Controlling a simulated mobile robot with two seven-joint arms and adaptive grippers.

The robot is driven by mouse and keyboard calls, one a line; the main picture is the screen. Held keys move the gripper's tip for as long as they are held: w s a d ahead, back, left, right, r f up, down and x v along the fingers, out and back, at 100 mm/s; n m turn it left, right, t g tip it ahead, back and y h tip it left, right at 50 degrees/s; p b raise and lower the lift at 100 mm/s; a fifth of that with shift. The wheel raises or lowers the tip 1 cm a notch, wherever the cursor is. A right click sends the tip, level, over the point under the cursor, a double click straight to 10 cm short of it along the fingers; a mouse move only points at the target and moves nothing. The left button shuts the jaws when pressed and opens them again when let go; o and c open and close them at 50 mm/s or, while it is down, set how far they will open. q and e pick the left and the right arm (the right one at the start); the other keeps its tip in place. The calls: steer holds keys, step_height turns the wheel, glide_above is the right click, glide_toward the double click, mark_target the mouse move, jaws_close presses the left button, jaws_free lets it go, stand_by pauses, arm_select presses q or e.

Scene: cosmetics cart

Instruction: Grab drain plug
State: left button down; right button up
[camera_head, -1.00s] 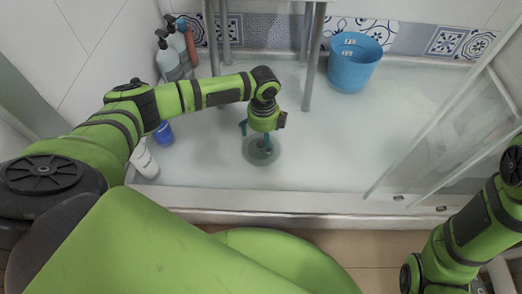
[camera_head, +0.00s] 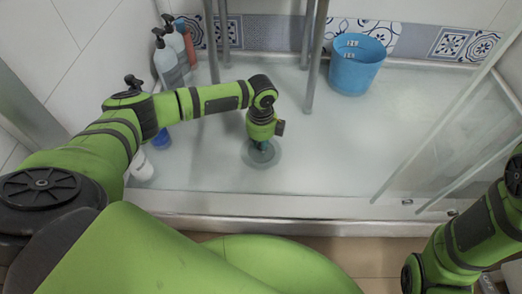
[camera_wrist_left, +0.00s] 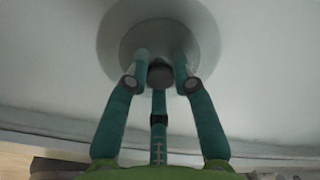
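The drain plug (camera_wrist_left: 160,76) is a small dark knob at the middle of a round grey drain recess in the shower floor. The recess (camera_head: 274,152) shows in the head view, with the plug hidden under my gripper. My left gripper (camera_head: 261,148) points down over the drain. In the left wrist view its teal fingers (camera_wrist_left: 161,62) surround the knob, two at its sides and one on the near side. The fingertips are close to the knob; whether they press on it cannot be told. My right gripper is not in view; only part of its arm shows.
A blue bucket (camera_head: 356,64) stands at the back right. Grey legs (camera_head: 313,60) rise behind the drain. Bottles (camera_head: 168,65) stand at the back left; a white container (camera_head: 141,166) lies near my left arm. Glass panels (camera_head: 455,140) and a low sill (camera_head: 300,226) bound the shower.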

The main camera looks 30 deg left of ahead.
arm_select(q)
steer(key=shift+s+f, duration=0.2)
steer(key=shift+f, duration=0.2)
steer(key=shift+r, duration=0.1)
